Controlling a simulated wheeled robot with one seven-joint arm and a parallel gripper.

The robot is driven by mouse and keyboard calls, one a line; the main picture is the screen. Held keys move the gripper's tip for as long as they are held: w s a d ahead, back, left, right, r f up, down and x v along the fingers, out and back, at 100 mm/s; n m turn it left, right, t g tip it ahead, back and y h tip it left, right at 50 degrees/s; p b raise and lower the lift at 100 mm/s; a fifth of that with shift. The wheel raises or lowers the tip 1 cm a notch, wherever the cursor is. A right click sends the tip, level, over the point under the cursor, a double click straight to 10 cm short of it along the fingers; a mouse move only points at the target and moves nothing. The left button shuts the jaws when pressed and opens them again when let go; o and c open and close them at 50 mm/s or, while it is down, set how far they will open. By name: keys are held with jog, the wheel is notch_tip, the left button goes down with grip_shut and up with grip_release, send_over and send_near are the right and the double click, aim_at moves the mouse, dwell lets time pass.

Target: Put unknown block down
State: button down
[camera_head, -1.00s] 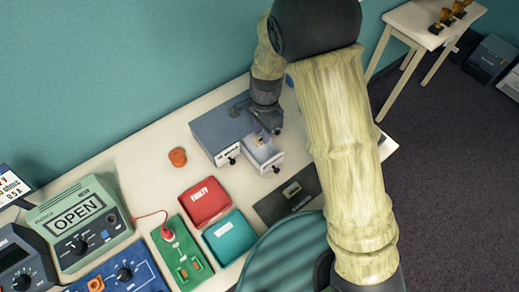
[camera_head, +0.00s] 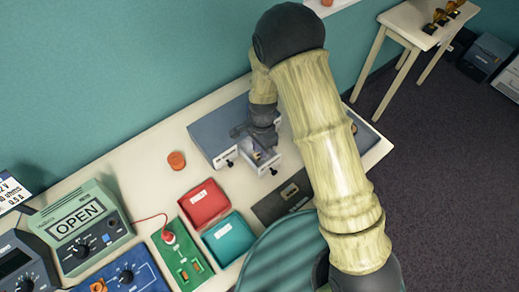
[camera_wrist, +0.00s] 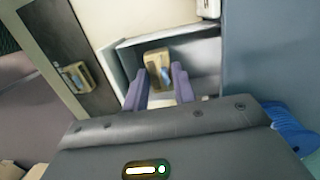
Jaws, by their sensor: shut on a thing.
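The unknown block (camera_wrist: 156,66) is tan with a dark middle and shows between my finger tips in the wrist view. My gripper (camera_wrist: 160,82) is shut on it. Block and finger tips are over or inside a pulled-out, pale-walled drawer (camera_wrist: 205,49); I cannot tell whether the block touches its floor. In the head view my gripper (camera_head: 263,146) points down into this drawer (camera_head: 273,158) at the front of a grey cabinet (camera_head: 212,132). The block is small and partly hidden there.
A similar block (camera_head: 290,191) lies on a dark mat (camera_head: 270,208) in front of the drawer. A red tray (camera_head: 203,204), a teal tray (camera_head: 229,238), an orange round thing (camera_head: 177,160) and a green meter (camera_head: 78,222) stand to the left.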

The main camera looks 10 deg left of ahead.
jog(key=shift+f, duration=1.05)
jog(key=shift+f, duration=0.1)
jog(key=c, duration=1.1)
grip_release()
jog(key=shift+c, duration=0.2)
jog(key=shift+r, duration=0.2)
notch_tip(320, 180, up, 12)
jog(key=w+b, duration=0.1)
jog(key=b, duration=0.1)
jog(key=shift+w+b, duration=0.25)
jog(key=shift+b, duration=0.1)
jog(key=shift+f, duration=0.15)
jog(key=shift+s+d, duration=0.1)
